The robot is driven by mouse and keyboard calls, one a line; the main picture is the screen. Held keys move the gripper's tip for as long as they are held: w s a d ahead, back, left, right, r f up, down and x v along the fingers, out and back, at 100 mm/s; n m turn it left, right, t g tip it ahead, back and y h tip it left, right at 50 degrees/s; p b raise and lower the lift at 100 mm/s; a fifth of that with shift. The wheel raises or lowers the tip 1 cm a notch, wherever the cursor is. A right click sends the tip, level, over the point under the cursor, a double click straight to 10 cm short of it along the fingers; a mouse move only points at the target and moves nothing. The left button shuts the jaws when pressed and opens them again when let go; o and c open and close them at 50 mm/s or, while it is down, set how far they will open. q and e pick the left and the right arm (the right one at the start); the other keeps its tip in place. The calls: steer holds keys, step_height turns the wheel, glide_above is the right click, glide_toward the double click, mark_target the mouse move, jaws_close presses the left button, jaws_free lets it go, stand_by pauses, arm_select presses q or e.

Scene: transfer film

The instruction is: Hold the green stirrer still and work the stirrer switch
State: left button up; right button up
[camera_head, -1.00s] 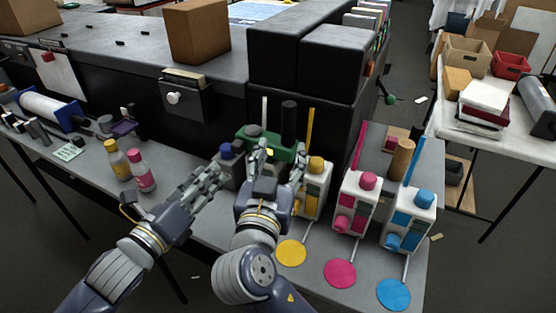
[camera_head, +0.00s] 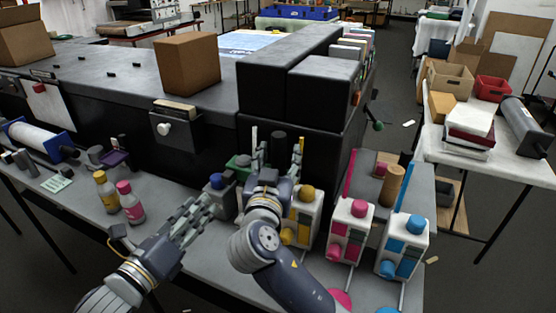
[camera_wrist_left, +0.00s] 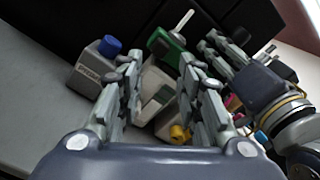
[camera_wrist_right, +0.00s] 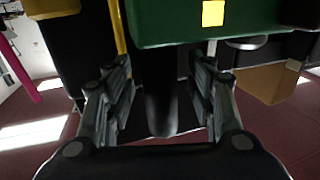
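The green stirrer (camera_head: 239,163) stands at the back of the bench, partly hidden behind my right gripper (camera_head: 277,150). In the right wrist view its green body (camera_wrist_right: 180,25) fills the top and carries a yellow square (camera_wrist_right: 213,13). A dark upright cylinder (camera_wrist_right: 160,85) lies between my right fingers, which stand apart; contact cannot be told. My left gripper (camera_head: 197,210) is open and empty, low in front of the blue-capped bottle. In the left wrist view the green stirrer (camera_wrist_left: 165,47) with a pale rod lies beyond the open fingers (camera_wrist_left: 160,72).
A blue-capped grey bottle (camera_wrist_left: 90,68) stands left of the stirrer. Yellow (camera_head: 305,215), magenta (camera_head: 350,228) and cyan (camera_head: 403,243) units stand to the right. Yellow and pink bottles (camera_head: 130,205) stand at left. A black machine (camera_head: 300,75) rises behind.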

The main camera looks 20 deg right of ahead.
jaws_close()
arm_select(q)
steer(key=c, duration=0.6)
steer(key=w+a+r+m+h, duration=0.1)
steer(key=r+m, duration=0.1)
steer(key=m, duration=0.1)
steer(key=w+a+r+m+t, duration=0.1)
steer(key=w+a+r+m, duration=0.1)
steer(key=m, duration=0.1)
steer(key=w+a+r+m+t+h, duration=0.1)
steer(key=r+m, duration=0.1)
steer(key=m, duration=0.2)
steer(key=shift+w+a+r+h, duration=0.15)
steer(key=shift+w+r+h, duration=0.1)
steer(key=shift+w+h, duration=0.05)
jaws_close()
steer(key=w+a+f+m+g, duration=0.1)
steer(key=a+f+m+g, duration=0.1)
steer(key=m, duration=0.7)
steer(key=w+a+f+m+g, duration=0.1)
steer(key=w+f+m+g, duration=0.1)
steer(key=m, duration=0.6)
steer(key=shift+a+f+m+g, duration=0.4)
steer(key=shift+f+g, duration=0.3)
steer(key=shift+f, duration=0.6)
steer(key=shift+w, duration=0.1)
